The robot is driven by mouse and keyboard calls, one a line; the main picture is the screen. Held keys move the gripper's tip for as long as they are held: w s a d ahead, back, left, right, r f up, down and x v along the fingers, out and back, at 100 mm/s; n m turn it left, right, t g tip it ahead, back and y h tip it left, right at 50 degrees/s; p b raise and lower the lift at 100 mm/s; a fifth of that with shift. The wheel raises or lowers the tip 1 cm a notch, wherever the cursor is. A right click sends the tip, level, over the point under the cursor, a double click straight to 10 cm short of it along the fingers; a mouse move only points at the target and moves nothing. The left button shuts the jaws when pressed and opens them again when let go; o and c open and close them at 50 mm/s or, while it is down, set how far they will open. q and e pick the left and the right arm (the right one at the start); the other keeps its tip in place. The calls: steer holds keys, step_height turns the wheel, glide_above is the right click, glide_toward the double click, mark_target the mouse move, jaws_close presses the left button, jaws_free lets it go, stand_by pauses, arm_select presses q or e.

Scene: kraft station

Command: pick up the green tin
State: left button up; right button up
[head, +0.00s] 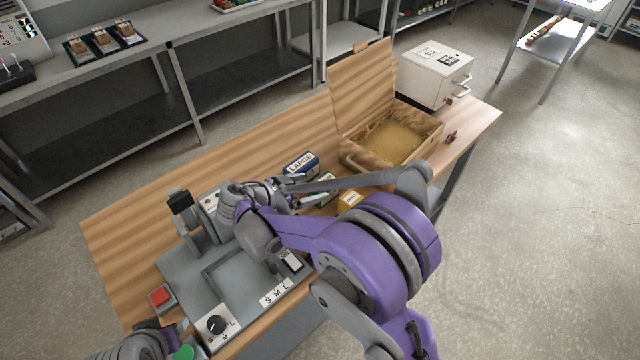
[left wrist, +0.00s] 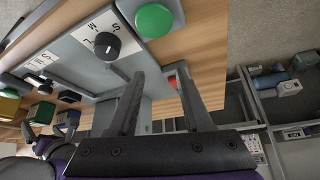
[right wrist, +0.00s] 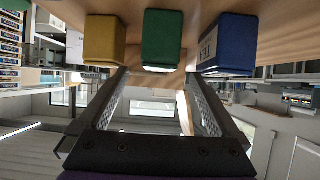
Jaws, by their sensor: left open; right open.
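The green tin (right wrist: 162,38) stands in a row between a yellow tin (right wrist: 103,40) and a blue tin (right wrist: 228,43). My right gripper (right wrist: 158,80) is open and empty, its fingers pointing at the green tin, which appears ahead between the fingertips. My left gripper (left wrist: 160,78) is open and empty, by the control panel. The green tin (left wrist: 42,112) is far off in the left wrist view.
A grey fixture with a dial (head: 217,325) and a red button (head: 160,296) stands on the bench's near left. A green button (left wrist: 154,20) is close to my left gripper. An open cardboard box (head: 431,123) and a white cabinet (head: 425,75) stand at the far end.

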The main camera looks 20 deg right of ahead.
mark_target(320, 185)
steer(key=x, duration=0.3)
steer(key=shift+s+f, duration=0.1)
steer(key=shift+s, duration=0.2)
steer(key=shift+w+d+f, duration=0.25)
steer(key=shift+w+d, duration=0.15)
steer(key=shift+d, duration=0.25)
steer(key=b+x, duration=0.1)
steer(key=x, duration=0.3)
steer(key=shift+w+d, duration=0.25)
steer(key=shift+d, duration=0.1)
steer(key=shift+a+r, duration=0.1)
steer(key=shift+c, duration=0.4)
jaws_close()
